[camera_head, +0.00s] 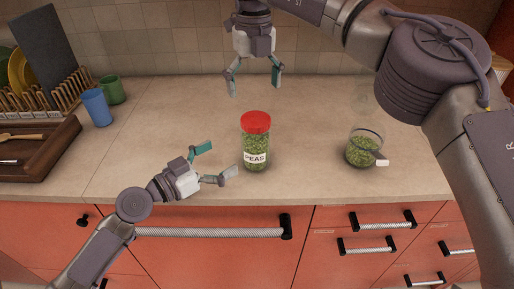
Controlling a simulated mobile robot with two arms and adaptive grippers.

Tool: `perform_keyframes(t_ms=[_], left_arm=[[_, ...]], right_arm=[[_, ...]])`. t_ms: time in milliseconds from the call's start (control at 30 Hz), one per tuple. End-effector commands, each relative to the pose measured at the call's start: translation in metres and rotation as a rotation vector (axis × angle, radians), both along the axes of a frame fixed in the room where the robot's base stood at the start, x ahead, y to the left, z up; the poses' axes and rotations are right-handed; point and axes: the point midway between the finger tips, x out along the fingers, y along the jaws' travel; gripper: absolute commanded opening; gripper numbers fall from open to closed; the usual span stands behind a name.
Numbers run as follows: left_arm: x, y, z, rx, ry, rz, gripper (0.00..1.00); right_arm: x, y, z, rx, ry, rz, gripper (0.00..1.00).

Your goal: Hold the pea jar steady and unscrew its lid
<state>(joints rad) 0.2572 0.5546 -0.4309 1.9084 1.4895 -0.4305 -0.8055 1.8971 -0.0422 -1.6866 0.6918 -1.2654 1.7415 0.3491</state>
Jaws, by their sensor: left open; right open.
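The pea jar (255,147) stands upright on the counter near its front edge. It is clear, full of green peas, and has a white label reading "PEAS". Its red lid (256,122) sits on top. My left gripper (222,160) is open and empty, just left of the jar, with its fingers pointing towards it and apart from it. My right gripper (254,86) is open and empty, pointing down above and behind the lid in the picture, not touching it.
A glass measuring cup (362,150) of peas stands right of the jar. At the left are a blue cup (96,107), a green cup (112,90), a wooden tray (40,170) and a dish rack (45,98). Orange drawers (215,250) lie below the counter. The counter around the jar is clear.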

Motion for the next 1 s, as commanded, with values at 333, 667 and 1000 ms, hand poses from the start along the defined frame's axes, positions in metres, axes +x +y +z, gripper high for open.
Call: perform_keyframes(t_ms=[333, 667, 1000], left_arm=[[0.044, -0.054, 0.001, -0.004, 0.0, -0.001, 1.0], [0.066, -0.081, 0.0, -0.001, 0.001, -0.001, 1.0], [0.067, -0.082, 0.0, 0.001, 0.001, -0.001, 0.97]], right_arm=[[0.0, 0.0, -0.001, 0.003, 0.001, 0.001, 0.94], [0.0, 0.0, -0.001, 0.003, 0.0, 0.001, 0.94], [0.0, 0.0, -0.001, 0.003, 0.0, 0.001, 0.94]])
